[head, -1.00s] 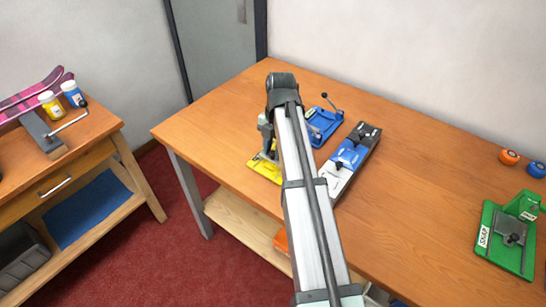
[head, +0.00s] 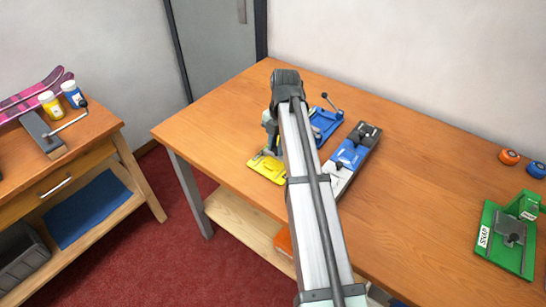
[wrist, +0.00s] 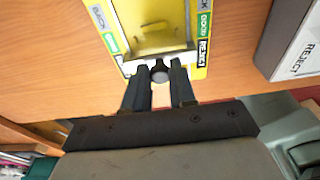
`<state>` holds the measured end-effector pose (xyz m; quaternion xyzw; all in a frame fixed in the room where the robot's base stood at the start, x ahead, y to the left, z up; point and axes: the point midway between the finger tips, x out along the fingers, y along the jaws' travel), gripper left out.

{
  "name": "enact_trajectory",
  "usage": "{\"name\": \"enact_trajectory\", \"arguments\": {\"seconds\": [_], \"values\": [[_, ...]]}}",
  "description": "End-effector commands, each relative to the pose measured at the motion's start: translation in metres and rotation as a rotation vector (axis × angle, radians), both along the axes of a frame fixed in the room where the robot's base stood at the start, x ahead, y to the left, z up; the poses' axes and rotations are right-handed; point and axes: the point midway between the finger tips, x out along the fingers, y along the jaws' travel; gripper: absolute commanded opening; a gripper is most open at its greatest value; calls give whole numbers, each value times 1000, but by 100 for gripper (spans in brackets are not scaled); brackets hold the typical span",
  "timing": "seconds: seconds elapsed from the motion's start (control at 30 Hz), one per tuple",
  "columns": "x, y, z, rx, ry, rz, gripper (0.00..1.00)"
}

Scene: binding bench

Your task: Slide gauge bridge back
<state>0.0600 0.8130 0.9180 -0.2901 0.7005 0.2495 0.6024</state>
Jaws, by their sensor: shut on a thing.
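A yellow plate (head: 266,168) lies near the table's left front edge, partly hidden by my arm in the head view. In the wrist view this yellow plate (wrist: 117,48) has white, green and black labels along its sides and a yellow crosspiece (wrist: 158,28) in its middle. My gripper (wrist: 161,80) is shut on a small dark round knob (wrist: 159,74) at the plate's near edge. In the head view, a blue bridge-like block (head: 348,156) sits on a long grey and white base (head: 339,180) to the right. I cannot tell which piece is the gauge bridge.
A blue fixture with a lever (head: 325,122) stands behind the yellow plate. A white block marked REJECT (wrist: 295,45) is to the right in the wrist view. A green fixture (head: 508,240) and two small rolls (head: 509,157) are farther right. The table between is clear.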

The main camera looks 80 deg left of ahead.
Motion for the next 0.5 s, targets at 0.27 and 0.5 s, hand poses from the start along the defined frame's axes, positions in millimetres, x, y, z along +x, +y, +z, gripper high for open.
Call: {"name": "enact_trajectory", "arguments": {"seconds": [0.27,0.5], "values": [[8,9,0,1,-1,-1,11],[15,16,0,1,-1,0,11]]}}
